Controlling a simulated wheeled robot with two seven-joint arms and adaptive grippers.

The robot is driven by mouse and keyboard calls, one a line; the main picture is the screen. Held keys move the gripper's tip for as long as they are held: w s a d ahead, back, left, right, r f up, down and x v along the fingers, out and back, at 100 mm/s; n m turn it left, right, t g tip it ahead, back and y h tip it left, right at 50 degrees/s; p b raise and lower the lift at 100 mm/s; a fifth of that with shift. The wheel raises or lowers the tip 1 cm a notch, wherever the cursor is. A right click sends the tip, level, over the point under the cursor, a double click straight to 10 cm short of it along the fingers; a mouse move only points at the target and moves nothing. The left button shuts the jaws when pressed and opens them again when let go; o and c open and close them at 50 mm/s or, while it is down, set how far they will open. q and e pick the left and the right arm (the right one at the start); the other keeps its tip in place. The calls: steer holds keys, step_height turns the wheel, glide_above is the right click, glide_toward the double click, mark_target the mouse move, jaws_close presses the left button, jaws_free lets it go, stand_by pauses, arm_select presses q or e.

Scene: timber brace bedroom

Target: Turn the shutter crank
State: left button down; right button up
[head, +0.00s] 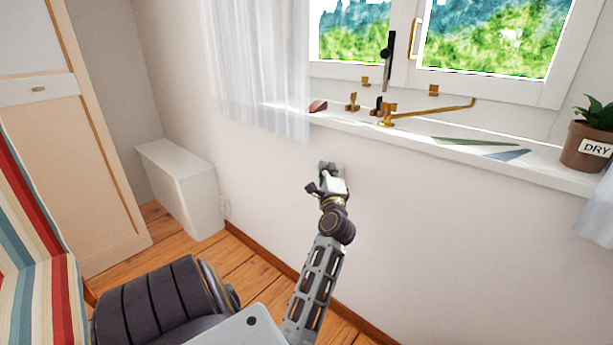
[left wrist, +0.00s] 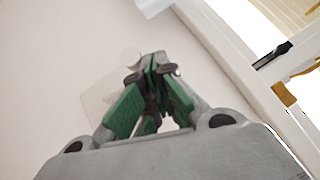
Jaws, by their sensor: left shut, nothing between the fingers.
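A pale plate (left wrist: 103,98) with a rounded knob (left wrist: 130,57) shows on the wall in the left wrist view, partly behind my fingers. It may be the shutter crank's mount; I cannot tell, and no clear crank arm shows. My left gripper (head: 326,170) is below the window sill, close to the wall, and hides most of that spot in the head view. Its green-padded fingers (left wrist: 157,68) are shut at the tips with nothing between them. They overlap the plate's edge in the picture; I cannot tell whether they touch it. My right gripper is out of view.
The white sill (head: 440,144) juts out above my gripper. On it are brass fittings (head: 388,113), a reddish object (head: 318,106) and a potted plant (head: 587,147). A sheer curtain (head: 262,70) hangs left, above a white box (head: 181,182). A striped seat (head: 40,260) is nearer.

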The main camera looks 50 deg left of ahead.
arm_select(q)
steer(key=shift+r, duration=0.15)
step_height(320, 180, up, 10)
stand_by(0.9)
